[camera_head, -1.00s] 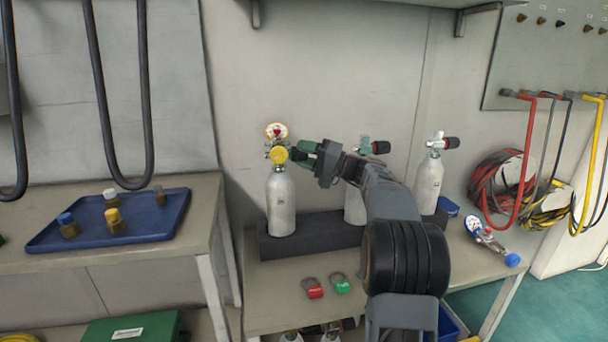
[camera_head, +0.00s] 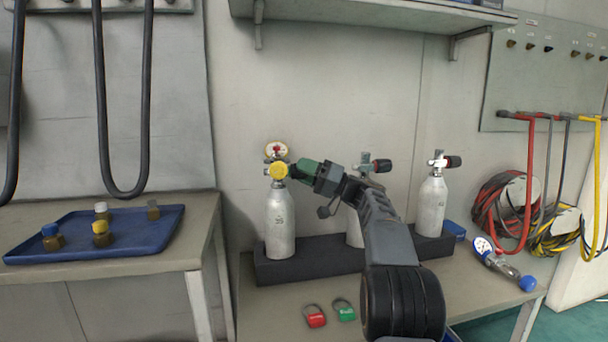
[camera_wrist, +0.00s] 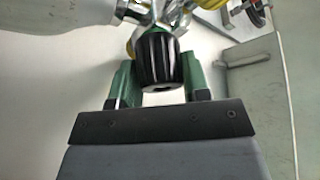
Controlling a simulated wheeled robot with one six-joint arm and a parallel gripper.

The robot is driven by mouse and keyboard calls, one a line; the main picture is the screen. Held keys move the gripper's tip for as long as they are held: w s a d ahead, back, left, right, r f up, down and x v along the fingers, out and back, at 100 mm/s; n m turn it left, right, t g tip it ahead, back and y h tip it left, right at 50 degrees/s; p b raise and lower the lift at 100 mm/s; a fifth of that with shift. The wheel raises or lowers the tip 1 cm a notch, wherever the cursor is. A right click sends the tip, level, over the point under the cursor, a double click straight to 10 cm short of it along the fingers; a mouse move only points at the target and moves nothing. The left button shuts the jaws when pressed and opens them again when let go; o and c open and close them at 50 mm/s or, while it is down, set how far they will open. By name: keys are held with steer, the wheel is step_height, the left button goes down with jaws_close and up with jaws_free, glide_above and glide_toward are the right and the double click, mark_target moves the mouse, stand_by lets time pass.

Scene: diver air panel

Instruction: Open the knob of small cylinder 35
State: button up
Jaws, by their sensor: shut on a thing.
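Small cylinder 35 (camera_head: 280,222) is the leftmost silver cylinder, upright in a dark rack. A yellow-capped regulator (camera_head: 279,171) with a gauge (camera_head: 276,150) is on its valve. My gripper (camera_head: 300,171) reaches in from the right at valve height. In the wrist view, the black knob (camera_wrist: 157,60) sits between the green fingers of my gripper (camera_wrist: 157,84), which is shut on it. The cylinder body (camera_wrist: 50,35) lies at the upper left there. In the head view the knob is hidden by the fingers.
Two more cylinders stand in the rack (camera_head: 310,262); the middle one is partly behind my arm, the right one (camera_head: 431,205) is clear. Red (camera_head: 314,317) and green (camera_head: 344,309) padlocks lie in front. A loose gauge assembly (camera_head: 503,265) lies at the right. A shelf (camera_head: 370,18) hangs above.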

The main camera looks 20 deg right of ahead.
steer(key=o, duration=0.9)
steer(key=shift+r+p, duration=0.45)
steer(key=shift+r, duration=0.1)
step_height(320, 180, up, 3)
steer(key=shift+p, duration=1.05)
steer(key=s+a+r, duration=0.1)
steer(key=s+r, duration=0.2)
steer(key=s, duration=0.1)
steer(key=s+a+r+p, duration=0.1)
steer(key=s+r, duration=0.2)
steer(key=s, duration=0.2)
steer(key=s+a+r+p, duration=0.1)
steer(key=s+r, duration=0.2)
steer(key=s, duration=0.1)
steer(key=shift+s, duration=0.35)
